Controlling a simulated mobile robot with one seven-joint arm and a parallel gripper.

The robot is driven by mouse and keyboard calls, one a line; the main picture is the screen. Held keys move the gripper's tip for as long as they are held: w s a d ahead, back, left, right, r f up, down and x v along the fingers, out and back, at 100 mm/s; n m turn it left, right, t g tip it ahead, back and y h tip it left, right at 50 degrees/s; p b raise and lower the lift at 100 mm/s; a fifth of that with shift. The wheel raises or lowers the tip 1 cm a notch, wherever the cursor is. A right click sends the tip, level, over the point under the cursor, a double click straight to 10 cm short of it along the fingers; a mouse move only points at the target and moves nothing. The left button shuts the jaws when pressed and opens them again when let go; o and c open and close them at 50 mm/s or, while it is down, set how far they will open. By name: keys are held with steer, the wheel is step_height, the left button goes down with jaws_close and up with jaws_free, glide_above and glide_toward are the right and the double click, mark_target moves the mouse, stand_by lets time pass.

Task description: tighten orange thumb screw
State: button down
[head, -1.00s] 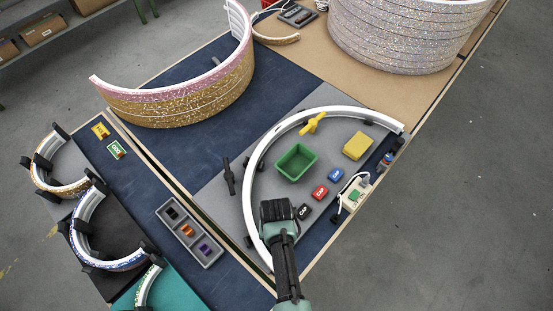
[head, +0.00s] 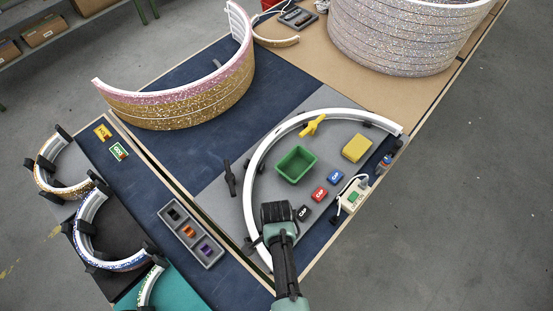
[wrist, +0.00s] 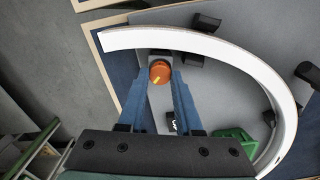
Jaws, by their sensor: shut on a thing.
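The orange thumb screw (wrist: 160,72) is a round knob with a yellow mark on top, seen in the wrist view beside the inner side of the white arc (wrist: 205,44). My gripper (wrist: 159,78) has its two blue fingers on either side of the knob and is shut on it. In the head view my gripper (head: 281,214) points down near the front end of the white arc (head: 251,190). There the gripper hides the screw, and the fingertips cannot be seen.
Inside the arc lie a green bin (head: 297,165), a yellow block (head: 357,148), a yellow clamp-like piece (head: 313,126) and small caps in blue (head: 336,176), red (head: 320,193) and black (head: 304,213). A grey tray (head: 174,232) is left. A power strip (head: 352,196) is right.

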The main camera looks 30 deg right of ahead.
steer(key=m, duration=0.4)
steer(key=shift+w+d+r+m, duration=0.1)
steer(key=shift+w+r+m, duration=0.15)
steer(key=shift+m, duration=0.05)
steer(key=shift+m+p, duration=0.45)
steer(key=shift+m, duration=1.25)
steer(key=c, duration=0.8)
jaws_free()
steer(key=shift+o, duration=1.1)
steer(key=shift+s, duration=0.1)
steer(key=shift+s+f, duration=0.1)
